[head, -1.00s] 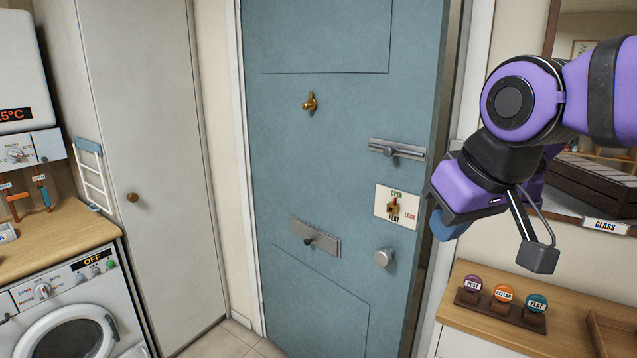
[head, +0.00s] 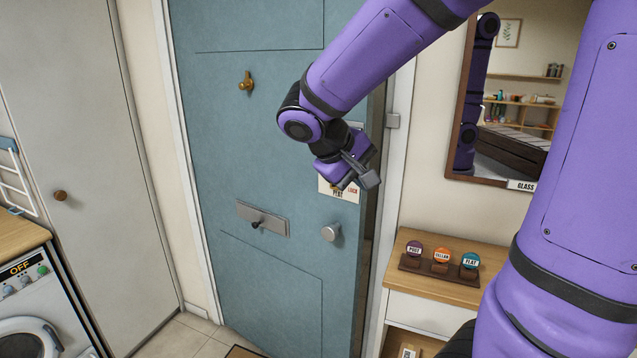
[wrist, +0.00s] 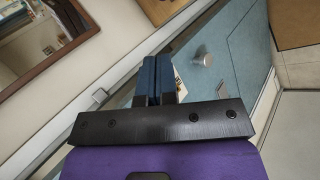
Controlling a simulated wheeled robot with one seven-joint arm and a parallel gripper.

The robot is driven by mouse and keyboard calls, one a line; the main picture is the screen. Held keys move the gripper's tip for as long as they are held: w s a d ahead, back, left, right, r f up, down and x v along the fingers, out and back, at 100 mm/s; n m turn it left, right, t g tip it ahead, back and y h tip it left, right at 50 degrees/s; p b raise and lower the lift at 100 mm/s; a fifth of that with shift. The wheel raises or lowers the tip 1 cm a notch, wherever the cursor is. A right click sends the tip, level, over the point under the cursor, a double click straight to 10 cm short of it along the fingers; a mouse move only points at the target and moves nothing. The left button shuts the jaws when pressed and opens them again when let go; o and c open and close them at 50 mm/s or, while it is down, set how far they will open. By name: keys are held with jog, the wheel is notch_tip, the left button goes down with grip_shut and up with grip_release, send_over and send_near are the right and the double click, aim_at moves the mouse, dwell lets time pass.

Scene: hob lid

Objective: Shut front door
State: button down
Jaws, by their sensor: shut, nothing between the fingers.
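The blue front door (head: 270,180) stands slightly ajar in the head view. Its thick right edge shows, with a dark gap between it and the white frame (head: 402,90). A round knob (head: 330,233) is low on its right side. The lock plate (head: 345,190) is partly covered by my gripper, and the upper bolt is hidden behind my arm. In the wrist view my gripper (wrist: 158,63) is shut and empty, its blue fingers beside the door's free edge, with the knob (wrist: 202,58) beyond. I cannot tell whether the fingers touch the door.
A shelf unit (head: 440,300) with labelled round tokens stands right of the doorway, below a mirror (head: 515,90). A tall cupboard (head: 75,130) and a washing machine (head: 35,310) are at the left. Some floor (head: 190,335) shows clear before the door.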

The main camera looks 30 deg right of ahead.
jog(key=w+f+h, duration=0.3)
jog(key=w, duration=0.4)
jog(key=n+t+h, duration=0.5)
jog(key=t, duration=0.3)
send_near(319, 181)
jog(key=d, duration=0.2)
jog(key=w+d, duration=0.1)
jog(key=d, duration=0.2)
jog(key=w+d+r, duration=0.1)
jog(key=d, duration=0.1)
jog(key=shift+d, duration=0.2)
jog(key=shift+d, duration=0.1)
